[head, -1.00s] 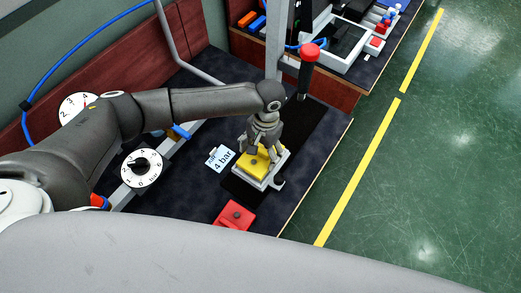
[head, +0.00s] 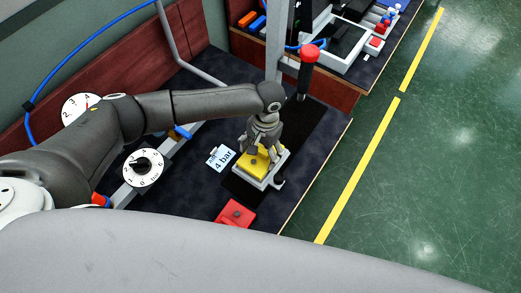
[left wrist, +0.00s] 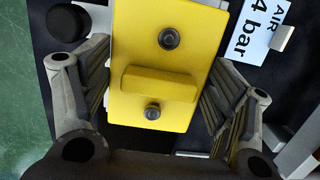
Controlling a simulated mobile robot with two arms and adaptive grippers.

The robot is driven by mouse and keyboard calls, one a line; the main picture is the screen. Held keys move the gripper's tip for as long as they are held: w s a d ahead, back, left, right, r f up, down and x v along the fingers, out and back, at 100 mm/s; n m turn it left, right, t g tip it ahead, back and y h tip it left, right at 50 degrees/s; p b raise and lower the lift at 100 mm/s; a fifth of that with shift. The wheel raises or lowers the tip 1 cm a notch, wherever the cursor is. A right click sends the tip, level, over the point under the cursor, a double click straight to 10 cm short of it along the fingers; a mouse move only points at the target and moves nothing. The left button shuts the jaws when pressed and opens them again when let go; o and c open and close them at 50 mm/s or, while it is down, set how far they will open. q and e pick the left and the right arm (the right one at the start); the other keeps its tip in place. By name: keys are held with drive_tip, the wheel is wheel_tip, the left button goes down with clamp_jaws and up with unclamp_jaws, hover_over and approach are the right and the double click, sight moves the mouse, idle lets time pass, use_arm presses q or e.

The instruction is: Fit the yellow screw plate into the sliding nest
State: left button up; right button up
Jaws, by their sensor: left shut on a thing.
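The yellow screw plate (head: 249,165) is a flat block with a raised bar and two dark screws, seen closely in the left wrist view (left wrist: 150,50). My left gripper (head: 262,147) points down and is shut on the plate, with a finger on each side of it in the wrist view. The plate is over the light grey sliding nest (head: 271,184), whose rim and hooked corner show at the front and right. I cannot tell whether the plate is seated or just above the nest. My right gripper is not in view.
A dark track (head: 300,130) runs along the bench. A red block (head: 236,213) lies in front, and a "4 bar" card (head: 221,158) lies left of the nest. A red-topped post (head: 309,54) stands behind. A dial (head: 143,167) is to the left.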

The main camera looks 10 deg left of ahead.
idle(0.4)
use_arm(q)
drive_tip(key=shift+p, duration=0.45)
drive_tip(key=shift+p, duration=0.3)
idle(0.5)
drive_tip(key=shift+f+b, duration=0.45)
drive_tip(key=shift+f, duration=0.75)
drive_tip(key=o, duration=1.2)
drive_tip(key=shift+o, duration=0.2)
wheel_tip(320, 180, up, 12)
drive_tip(key=w, duration=0.1)
drive_tip(key=shift+w+d, duration=0.3)
drive_tip(key=shift+d, duration=0.1)
